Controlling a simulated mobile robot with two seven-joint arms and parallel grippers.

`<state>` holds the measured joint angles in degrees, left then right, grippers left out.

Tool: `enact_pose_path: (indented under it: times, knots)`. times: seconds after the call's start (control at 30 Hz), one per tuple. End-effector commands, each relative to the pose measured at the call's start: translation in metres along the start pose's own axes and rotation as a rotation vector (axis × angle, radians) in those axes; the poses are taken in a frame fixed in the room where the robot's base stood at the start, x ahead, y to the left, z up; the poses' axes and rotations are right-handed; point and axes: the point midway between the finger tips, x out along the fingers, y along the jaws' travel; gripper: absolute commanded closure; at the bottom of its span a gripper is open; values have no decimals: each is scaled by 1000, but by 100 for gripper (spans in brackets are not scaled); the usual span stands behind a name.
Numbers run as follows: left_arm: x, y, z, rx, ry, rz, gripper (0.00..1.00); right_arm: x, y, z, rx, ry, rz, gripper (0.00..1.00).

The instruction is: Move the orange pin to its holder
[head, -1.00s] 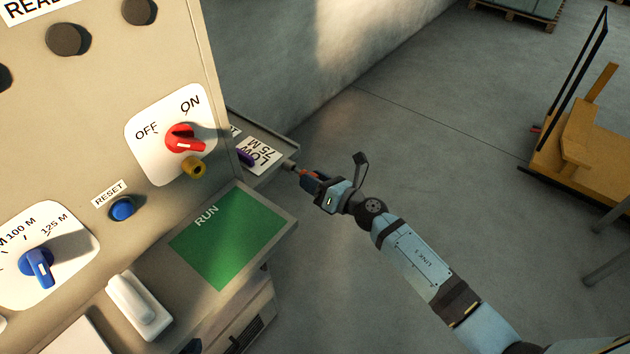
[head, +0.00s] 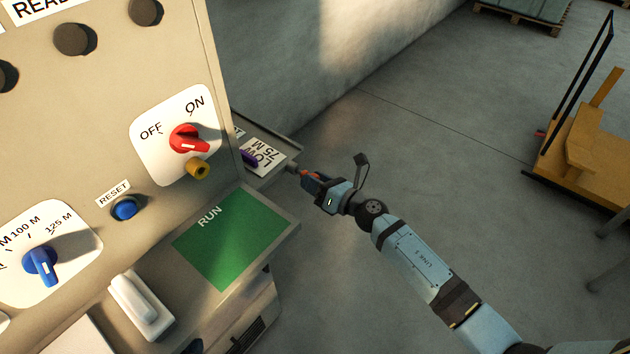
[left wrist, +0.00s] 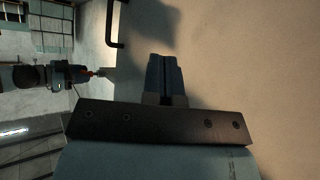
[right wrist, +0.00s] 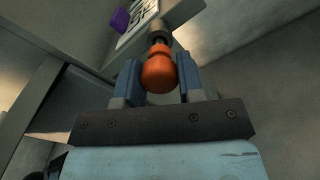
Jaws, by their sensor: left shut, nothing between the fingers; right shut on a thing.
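The orange pin (right wrist: 158,72) is between the fingers of my right gripper (right wrist: 157,80) in the right wrist view. Its narrow dark end points at a grey round socket (right wrist: 162,36) on the tray edge. I cannot tell whether the tip is inside that socket. In the head view my right gripper (head: 309,176) is at the tray's near corner, with a bit of the orange pin (head: 304,173) showing. My left gripper (left wrist: 166,75) is shut and empty in the left wrist view, near a beige panel surface; it is out of the head view.
A beige control panel (head: 75,120) with a red switch (head: 189,140) and blue knobs fills the left. A small tray (head: 278,138) with a LOW 75 M label and a purple item (head: 249,158) sticks out beside it. Open floor lies right; a yellow cart (head: 590,140) stands farther off.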

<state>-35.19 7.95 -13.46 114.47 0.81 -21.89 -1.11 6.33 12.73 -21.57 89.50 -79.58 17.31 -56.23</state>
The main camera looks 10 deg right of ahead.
Motion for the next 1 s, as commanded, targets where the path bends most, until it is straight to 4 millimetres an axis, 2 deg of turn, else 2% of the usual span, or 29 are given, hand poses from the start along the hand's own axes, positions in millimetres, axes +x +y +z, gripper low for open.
enact_pose_path:
  times: [0.57, 1.0]
  knots:
    - [1, 0, 2, 0, -3, 0, 100, 6, 0, 0, 0, 0, 0, 100]
    - [2, 0, 3, 0, -3, 0, 100, 17, 0, 0, 0, -1, 0, 100]
